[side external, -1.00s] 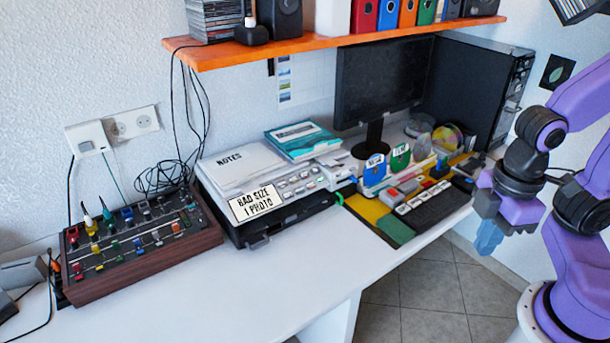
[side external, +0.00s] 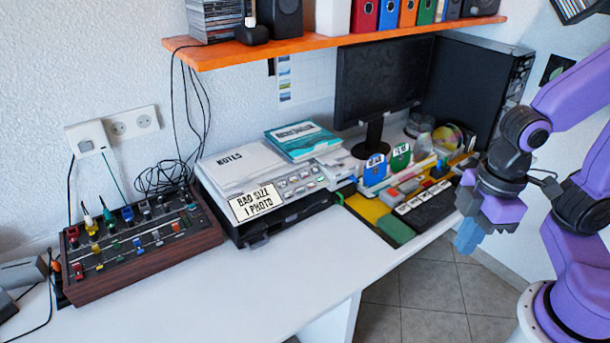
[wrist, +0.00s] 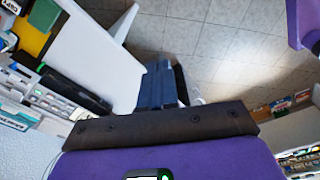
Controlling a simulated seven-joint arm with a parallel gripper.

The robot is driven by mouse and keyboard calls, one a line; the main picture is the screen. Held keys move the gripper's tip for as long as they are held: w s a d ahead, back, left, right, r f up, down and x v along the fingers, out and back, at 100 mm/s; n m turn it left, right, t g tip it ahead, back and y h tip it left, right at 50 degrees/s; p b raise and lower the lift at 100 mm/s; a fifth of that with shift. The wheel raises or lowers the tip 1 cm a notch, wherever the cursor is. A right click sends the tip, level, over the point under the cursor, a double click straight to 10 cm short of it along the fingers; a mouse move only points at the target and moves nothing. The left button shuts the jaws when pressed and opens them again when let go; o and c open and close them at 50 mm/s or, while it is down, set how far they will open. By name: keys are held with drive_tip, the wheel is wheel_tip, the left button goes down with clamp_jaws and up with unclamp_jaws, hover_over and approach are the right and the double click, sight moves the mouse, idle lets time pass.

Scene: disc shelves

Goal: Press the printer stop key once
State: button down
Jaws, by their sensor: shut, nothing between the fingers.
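The printer (side external: 275,215) stands on the white desk, left of the monitor, with a sign reading "BAD SIZE 1 PHOTO" (side external: 257,202) on its front. Small keys (side external: 298,182) sit on its panel right of the sign, one area showing green. I cannot tell which key is the stop key. My gripper (side external: 468,238) is shut and empty, with blue fingers pointing down. It is off the desk's right front edge, well apart from the printer. In the wrist view, the fingers (wrist: 160,84) show over the floor, and the printer (wrist: 40,100) lies at the left.
Papers marked "NOTES" (side external: 238,162) and a teal book (side external: 302,139) lie on top of the printer. A keyboard (side external: 432,205), coloured blocks and labelled holders stand to its right. A mixer box (side external: 140,245) stands at left. The desk front (side external: 250,295) is clear.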

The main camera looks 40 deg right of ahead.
sight(305, 175)
drive_tip(key=w+a+f+t+y, duration=0.1)
drive_tip(key=w+a+f+t, duration=0.15)
drive_tip(key=w, duration=0.65)
drive_tip(key=w+a+f+t+y, duration=0.1)
drive_tip(key=w+a+t, duration=0.15)
drive_tip(key=w, duration=0.55)
drive_tip(key=w+a+f+t+y, duration=0.1)
drive_tip(key=w+a+y, duration=0.15)
drive_tip(key=w, duration=0.65)
drive_tip(key=w+d+f+t+h, duration=0.1)
drive_tip(key=w+d+t, duration=0.3)
drive_tip(key=w, duration=0.6)
drive_tip(key=w+d+f+t+h, duration=0.2)
drive_tip(key=w+d+f+t, duration=0.1)
drive_tip(key=w+d, duration=0.5)
drive_tip(key=shift+w+d+f+m+t, duration=0.2)
drive_tip(key=shift+w+f+m+t, duration=0.2)
drive_tip(key=shift+w+t, duration=0.35)
drive_tip(key=shift+w, duration=0.1)
drive_tip(key=shift+w+f, duration=0.7)
drive_tip(key=shift+f, duration=0.6)
drive_tip(key=shift+w+f, duration=0.7)
drive_tip(key=shift+f, duration=0.6)
drive_tip(key=shift+w+f, duration=0.7)
drive_tip(key=shift+f, duration=0.6)
